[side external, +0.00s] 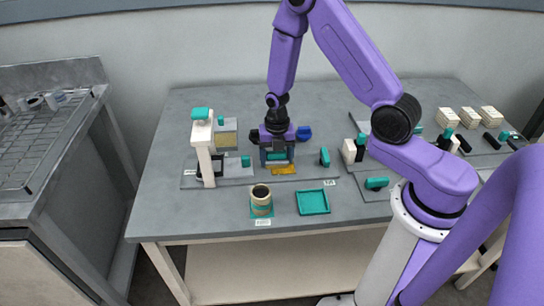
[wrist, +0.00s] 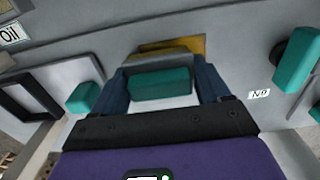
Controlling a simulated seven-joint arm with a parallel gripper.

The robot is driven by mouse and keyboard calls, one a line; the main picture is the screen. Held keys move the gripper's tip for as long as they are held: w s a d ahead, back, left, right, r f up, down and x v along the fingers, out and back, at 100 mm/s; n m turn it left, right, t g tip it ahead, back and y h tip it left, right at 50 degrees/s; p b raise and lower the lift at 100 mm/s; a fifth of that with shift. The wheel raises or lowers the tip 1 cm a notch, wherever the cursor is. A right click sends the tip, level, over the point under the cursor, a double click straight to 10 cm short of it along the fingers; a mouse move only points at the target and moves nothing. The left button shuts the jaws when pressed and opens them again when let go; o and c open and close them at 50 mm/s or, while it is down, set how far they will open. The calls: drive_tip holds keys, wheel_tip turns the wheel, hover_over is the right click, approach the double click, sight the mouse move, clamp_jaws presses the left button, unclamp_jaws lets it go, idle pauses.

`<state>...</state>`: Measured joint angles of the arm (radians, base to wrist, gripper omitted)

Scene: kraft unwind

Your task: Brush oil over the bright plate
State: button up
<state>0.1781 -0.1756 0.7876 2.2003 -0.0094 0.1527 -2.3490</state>
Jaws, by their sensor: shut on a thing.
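My gripper (side external: 277,158) is low over the middle of the bench, pointing down. In the wrist view its two dark blue fingers (wrist: 160,88) are shut on a teal block-shaped handle (wrist: 160,84); the handle also shows in the side view (side external: 277,156). What is under the handle is mostly hidden, so I cannot tell whether bristles touch anything. A golden-yellow plate (side external: 284,170) lies flat just in front of the gripper. In the wrist view the plate (wrist: 187,45) is partly hidden behind the handle. A cup with a dark opening (side external: 261,197) stands near the front edge.
A teal tray (side external: 313,202) lies right of the cup. A white post with a teal top (side external: 202,145) stands left of my gripper. A blue knob-like thing (side external: 304,133) is close behind at right. Teal-handled fixtures (side external: 376,183) stand at right. The back left bench is clear.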

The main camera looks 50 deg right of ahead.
sight(294, 164)
drive_tip(key=shift+s+d, duration=1.1)
drive_tip(key=shift+s, duration=0.1)
drive_tip(key=shift+s+d+f, duration=0.1)
drive_tip(key=shift+s+d, duration=0.75)
drive_tip(key=shift+s, duration=0.15)
drive_tip(key=shift+w+a, duration=0.1)
drive_tip(key=shift+w, duration=0.1)
drive_tip(key=shift+w+a, duration=0.2)
drive_tip(key=shift+w, duration=0.1)
drive_tip(key=shift+w+a, duration=1.6)
drive_tip(key=shift+a, duration=0.1)
drive_tip(key=shift+w, duration=0.1)
